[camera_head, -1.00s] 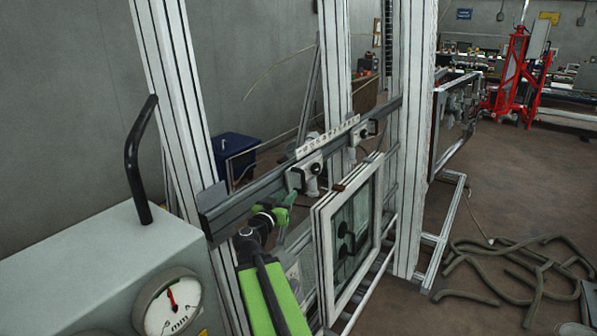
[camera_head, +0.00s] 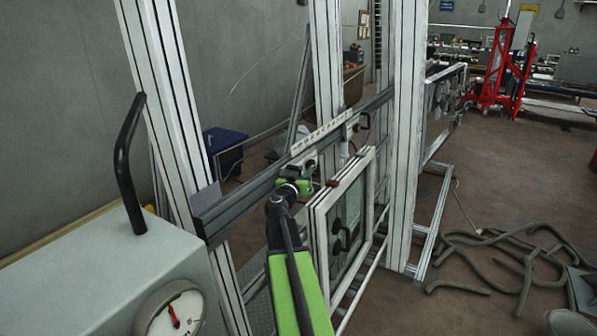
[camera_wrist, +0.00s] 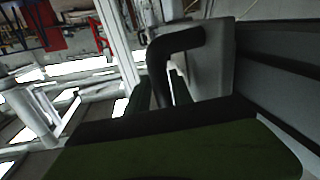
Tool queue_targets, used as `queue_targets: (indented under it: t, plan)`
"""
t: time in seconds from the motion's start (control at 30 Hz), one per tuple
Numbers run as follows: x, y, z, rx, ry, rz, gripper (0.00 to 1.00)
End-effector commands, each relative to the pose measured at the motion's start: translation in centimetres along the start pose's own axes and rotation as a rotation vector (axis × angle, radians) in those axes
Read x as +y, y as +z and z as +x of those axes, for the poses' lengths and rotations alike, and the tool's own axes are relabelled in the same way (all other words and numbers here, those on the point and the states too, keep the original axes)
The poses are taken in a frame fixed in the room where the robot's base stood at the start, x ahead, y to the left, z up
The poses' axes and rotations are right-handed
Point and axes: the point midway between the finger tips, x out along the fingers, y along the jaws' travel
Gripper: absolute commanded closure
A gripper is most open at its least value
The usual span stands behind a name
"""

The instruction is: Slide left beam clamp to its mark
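The left beam clamp (camera_head: 308,162) is a pale block on the dark horizontal beam (camera_head: 240,197), below the left part of a white marked strip (camera_head: 322,134). My green gripper (camera_head: 293,187) is at the clamp's near lower side and hides part of it. In the wrist view a grey clamp body (camera_wrist: 215,65) with a black bent handle (camera_wrist: 178,42) stands in front of my gripper (camera_wrist: 158,95). The handle's lower end comes down between the dark fingers. I cannot tell whether they grip it. I cannot make out the mark.
A second clamp (camera_head: 350,128) sits farther right on the beam. A white-framed window pane (camera_head: 318,235) stands just right of my arm. White uprights (camera_head: 408,130) flank the beam. A grey box with a gauge (camera_head: 172,312) is at the near left. Hoses (camera_head: 500,250) lie on the floor.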

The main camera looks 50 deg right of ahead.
Motion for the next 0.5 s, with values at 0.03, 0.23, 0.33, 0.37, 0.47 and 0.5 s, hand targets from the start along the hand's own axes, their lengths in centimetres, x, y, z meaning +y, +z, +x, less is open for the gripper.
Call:
queue_targets:
  t: [0.03,0.23,0.33,0.37,0.47,0.5]
  plan:
    - [-0.4,0.0,-0.2,0.000,-0.005,0.000,0.75]
    - [-1.5,-0.2,-0.8,0.002,-0.019,0.000,0.87]
    - [-1.8,-0.2,-1.0,0.003,-0.023,0.000,1.00]
    - [-1.9,-0.2,-1.0,0.003,-0.024,0.000,1.00]
    - [-2.1,-0.2,-1.1,0.003,-0.026,0.000,1.00]
    - [-2.2,-0.2,-1.1,0.003,-0.027,0.000,1.00]
